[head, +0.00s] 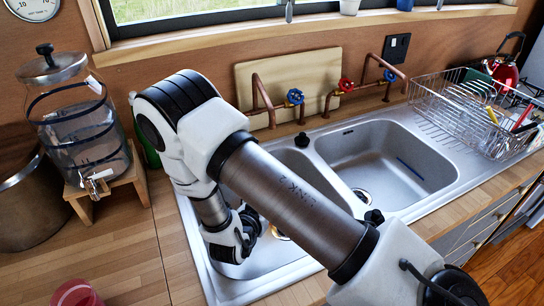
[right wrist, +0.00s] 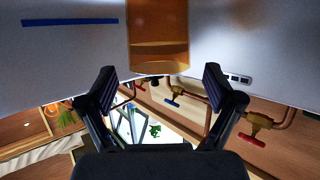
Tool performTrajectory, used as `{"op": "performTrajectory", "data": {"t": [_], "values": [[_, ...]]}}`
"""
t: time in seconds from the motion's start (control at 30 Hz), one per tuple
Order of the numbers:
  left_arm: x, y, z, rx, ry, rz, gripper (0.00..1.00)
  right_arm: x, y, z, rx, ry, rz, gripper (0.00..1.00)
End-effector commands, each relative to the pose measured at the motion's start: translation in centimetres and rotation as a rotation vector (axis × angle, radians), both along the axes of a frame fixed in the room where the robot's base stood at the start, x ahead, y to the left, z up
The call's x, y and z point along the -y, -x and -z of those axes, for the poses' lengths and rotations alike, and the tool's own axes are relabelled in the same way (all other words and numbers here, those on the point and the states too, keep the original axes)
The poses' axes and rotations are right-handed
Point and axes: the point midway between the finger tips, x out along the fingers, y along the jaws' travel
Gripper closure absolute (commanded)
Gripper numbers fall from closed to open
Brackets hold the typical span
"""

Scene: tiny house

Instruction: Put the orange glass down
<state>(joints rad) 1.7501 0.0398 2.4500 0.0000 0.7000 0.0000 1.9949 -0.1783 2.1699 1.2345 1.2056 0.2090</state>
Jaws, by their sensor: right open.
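The orange glass (right wrist: 158,30) shows at the top centre of the right wrist view, cut off by the frame edge. It is beyond the fingertips of my right gripper (right wrist: 159,74), in line with the gap between them. The fingers are spread apart, with nothing held between them. In the head view my right arm reaches over the sink (head: 405,150), with its wrist low in the left basin. The arm hides the orange glass and the fingertips there. My left gripper is not in view.
Copper pipes with blue and red valves (head: 295,97) run behind the sink. A dish rack (head: 470,110) stands at right. A glass dispenser (head: 80,120) stands on the left counter, with a reddish cup (head: 77,293) nearer. The wooden counter between them has free room.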

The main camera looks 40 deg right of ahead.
Motion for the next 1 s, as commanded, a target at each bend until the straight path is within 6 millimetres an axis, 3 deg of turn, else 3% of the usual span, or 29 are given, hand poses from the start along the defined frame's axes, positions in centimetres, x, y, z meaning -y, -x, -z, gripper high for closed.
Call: {"op": "performTrajectory", "data": {"t": [0.1, 0.3, 0.83, 1.0], "values": [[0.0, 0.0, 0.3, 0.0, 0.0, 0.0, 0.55, -2.0, 0.8, -0.8, 0.002, 0.005, -0.006, 0.09], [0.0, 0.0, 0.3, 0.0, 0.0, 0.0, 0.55, -3.7, 1.6, -1.5, 0.001, 0.002, -0.001, 0.09], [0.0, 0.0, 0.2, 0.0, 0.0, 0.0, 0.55, -3.8, 1.7, -1.5, 0.001, 0.001, 0.0, 0.09], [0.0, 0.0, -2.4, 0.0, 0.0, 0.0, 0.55, -3.8, 1.7, -4.2, 0.002, 0.0, 0.001, 0.09]]}}
